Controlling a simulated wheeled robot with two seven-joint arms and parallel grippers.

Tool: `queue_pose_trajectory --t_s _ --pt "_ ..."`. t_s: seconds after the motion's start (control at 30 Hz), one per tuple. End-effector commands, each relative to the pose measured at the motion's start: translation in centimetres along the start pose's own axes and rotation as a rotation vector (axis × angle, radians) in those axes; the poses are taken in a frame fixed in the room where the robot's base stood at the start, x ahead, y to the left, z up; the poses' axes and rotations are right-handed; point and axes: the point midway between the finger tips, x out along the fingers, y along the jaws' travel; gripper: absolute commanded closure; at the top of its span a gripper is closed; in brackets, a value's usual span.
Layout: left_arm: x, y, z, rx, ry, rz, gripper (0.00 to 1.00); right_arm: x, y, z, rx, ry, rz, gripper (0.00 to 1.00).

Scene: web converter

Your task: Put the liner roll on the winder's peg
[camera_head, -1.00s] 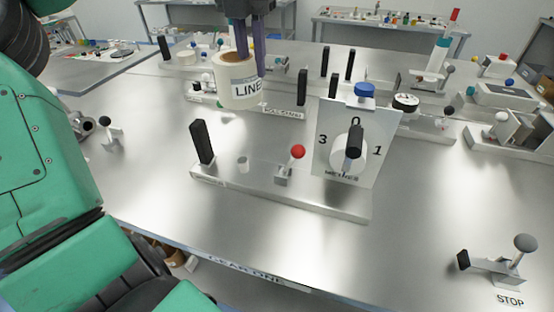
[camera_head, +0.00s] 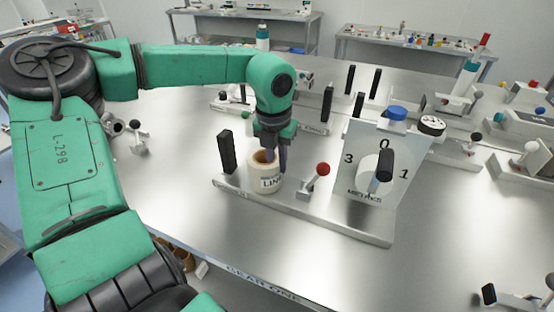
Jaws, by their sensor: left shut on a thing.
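The cream liner roll (camera_head: 266,178), with an open core on top and its label facing me, is upright at the winder's base plate (camera_head: 330,225). It is between the black post (camera_head: 227,152) and the red-knobbed lever (camera_head: 322,170). My left gripper (camera_head: 273,158) points down and is shut on the roll's wall. The winder's short pale peg is hidden by the roll. I cannot tell whether the roll is around the peg or just above it, nor whether it touches the plate. My right gripper is not in view.
Black posts (camera_head: 327,104) and other fixtures stand behind. A STOP-side lever (camera_head: 490,294) is at the lower right. The front middle of the table is clear.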

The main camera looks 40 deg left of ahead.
Motion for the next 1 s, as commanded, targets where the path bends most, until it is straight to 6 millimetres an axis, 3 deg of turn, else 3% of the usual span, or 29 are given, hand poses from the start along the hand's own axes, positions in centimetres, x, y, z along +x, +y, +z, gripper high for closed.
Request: queue_pose_trajectory --t_s 0.2,0.23,0.3,0.6,0.73,1.0 --pt "0.3 0.0 0.0 0.0 -0.001 0.0 1.0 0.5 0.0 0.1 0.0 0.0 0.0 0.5" --pt "0.3 0.0 0.0 0.0 0.0 0.0 0.77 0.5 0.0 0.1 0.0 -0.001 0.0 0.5" --pt "0.2 0.0 0.0 0.0 0.0 0.0 0.5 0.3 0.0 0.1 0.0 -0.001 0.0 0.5" --pt "0.1 0.0 0.0 0.0 0.0 0.0 0.5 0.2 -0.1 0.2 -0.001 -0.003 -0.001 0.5" --pt "-0.9 0.0 0.1 0.0 -0.002 0.001 0.5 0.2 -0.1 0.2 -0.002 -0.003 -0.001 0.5" --pt "-8.0 0.0 0.1 -0.002 -0.006 0.001 0.5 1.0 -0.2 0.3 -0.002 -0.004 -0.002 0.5"
